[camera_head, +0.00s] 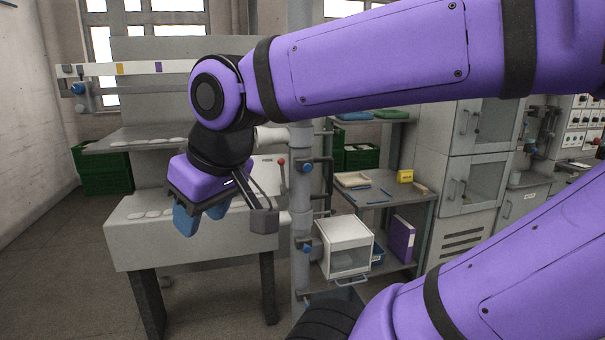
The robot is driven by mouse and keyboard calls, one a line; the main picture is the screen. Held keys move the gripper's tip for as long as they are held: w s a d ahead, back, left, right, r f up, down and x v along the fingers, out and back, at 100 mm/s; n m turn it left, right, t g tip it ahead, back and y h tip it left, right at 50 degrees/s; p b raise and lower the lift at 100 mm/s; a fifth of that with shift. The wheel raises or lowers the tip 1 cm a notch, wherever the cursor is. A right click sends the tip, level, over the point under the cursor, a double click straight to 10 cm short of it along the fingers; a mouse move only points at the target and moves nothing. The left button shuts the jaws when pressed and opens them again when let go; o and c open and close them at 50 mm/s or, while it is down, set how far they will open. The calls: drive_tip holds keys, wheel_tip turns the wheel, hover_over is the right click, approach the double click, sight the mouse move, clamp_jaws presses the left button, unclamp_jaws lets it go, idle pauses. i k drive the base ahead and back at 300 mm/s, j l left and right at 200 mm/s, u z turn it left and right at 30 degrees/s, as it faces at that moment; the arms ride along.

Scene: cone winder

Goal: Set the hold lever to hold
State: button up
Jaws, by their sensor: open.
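A lever with a red ball knob (281,162) stands upright at the right side of the grey machine (180,250); it looks like the hold lever. I can see no label on it, so its marked setting cannot be read. My gripper (201,217) hangs in front of the machine, below and left of the red knob. My purple wrist and arm hide part of the machine behind.
A grey vertical pipe (301,210) with blue-handled valves stands just right of the lever. A white box (345,247) sits beyond it. Open floor (60,270) lies at the left.

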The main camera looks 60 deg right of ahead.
sight(284, 189)
drive_tip(key=z, duration=1.45)
